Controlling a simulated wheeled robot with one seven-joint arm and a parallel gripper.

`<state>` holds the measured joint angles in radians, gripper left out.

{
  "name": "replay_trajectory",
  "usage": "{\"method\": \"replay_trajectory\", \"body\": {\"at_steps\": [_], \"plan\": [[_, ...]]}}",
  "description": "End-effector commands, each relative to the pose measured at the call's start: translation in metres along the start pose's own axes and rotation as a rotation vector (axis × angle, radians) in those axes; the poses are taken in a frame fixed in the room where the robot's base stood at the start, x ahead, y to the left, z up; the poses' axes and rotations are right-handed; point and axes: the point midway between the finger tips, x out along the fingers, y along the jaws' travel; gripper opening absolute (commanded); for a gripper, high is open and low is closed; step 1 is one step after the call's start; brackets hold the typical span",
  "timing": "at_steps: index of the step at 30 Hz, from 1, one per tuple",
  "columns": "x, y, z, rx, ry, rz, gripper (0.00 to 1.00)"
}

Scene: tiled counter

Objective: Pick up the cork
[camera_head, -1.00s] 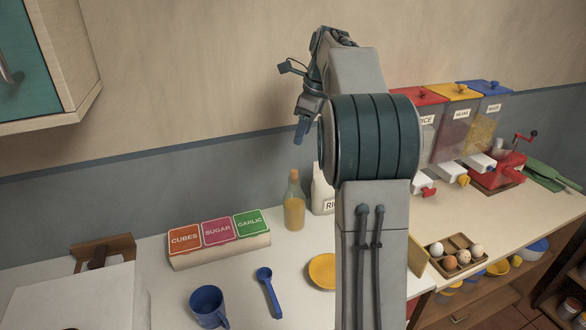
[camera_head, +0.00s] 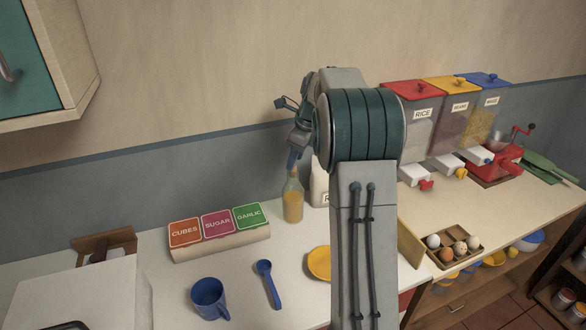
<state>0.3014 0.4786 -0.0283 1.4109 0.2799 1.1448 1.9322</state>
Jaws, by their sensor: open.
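A glass bottle (camera_head: 293,204) with yellow-orange contents stands upright on the counter near the wall. Its cork is hidden at the bottle's top behind my gripper's finger. My gripper (camera_head: 293,160) points down right at the bottle's mouth, with a blue fingertip over the neck. It is open. From this view I cannot tell whether the fingers are around the cork or in front of it.
A rack with CUBES, SUGAR and GARLIC lids (camera_head: 218,232) stands left of the bottle. A white RICE container (camera_head: 319,185) is close on its right. A blue spoon (camera_head: 268,283), blue mug (camera_head: 208,298) and yellow plate (camera_head: 319,262) lie in front.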

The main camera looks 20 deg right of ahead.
Motion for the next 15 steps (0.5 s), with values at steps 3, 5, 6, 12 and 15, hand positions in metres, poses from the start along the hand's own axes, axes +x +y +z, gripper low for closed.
{"method": "replay_trajectory", "body": {"at_steps": [3,5,6,12,15], "plan": [[0.012,0.001,0.001,-0.001,0.0,0.001,0.44],[0.016,0.001,0.001,-0.001,0.0,0.0,0.44],[0.017,0.001,0.001,-0.001,-0.001,0.0,0.44],[0.017,0.001,0.001,-0.001,-0.001,-0.001,0.41],[0.017,0.001,0.001,-0.001,-0.001,-0.001,0.13]]}}
